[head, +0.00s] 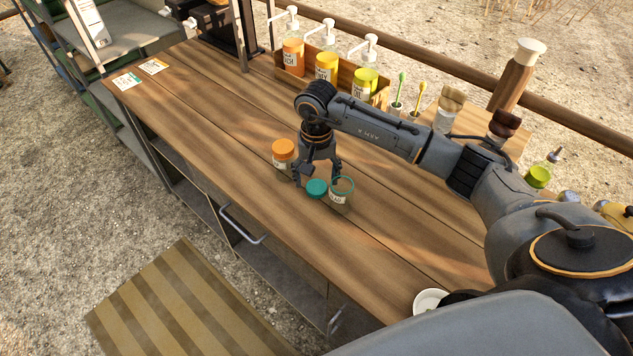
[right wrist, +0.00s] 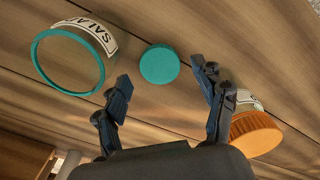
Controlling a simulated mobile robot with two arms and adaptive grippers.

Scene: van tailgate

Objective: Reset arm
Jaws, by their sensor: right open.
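My right gripper (head: 318,176) reaches in from the right over the wooden table and points down. Its fingers are apart and empty, as the right wrist view also shows (right wrist: 162,88). A teal lid (head: 316,187) lies on the table just in front of the gripper; in the right wrist view the lid (right wrist: 159,64) shows between and beyond the fingertips. An open jar with a teal rim (head: 341,191) stands right of the lid; its label partly reads "SALA" in the right wrist view (right wrist: 73,57). A jar with an orange lid (head: 284,155) stands left of the gripper. My left gripper is not in view.
The wooden table (head: 215,100) is clear at left and front. A wooden box (head: 291,84) with pump bottles stands along the back edge. A white dish (head: 430,300) sits at the near right edge.

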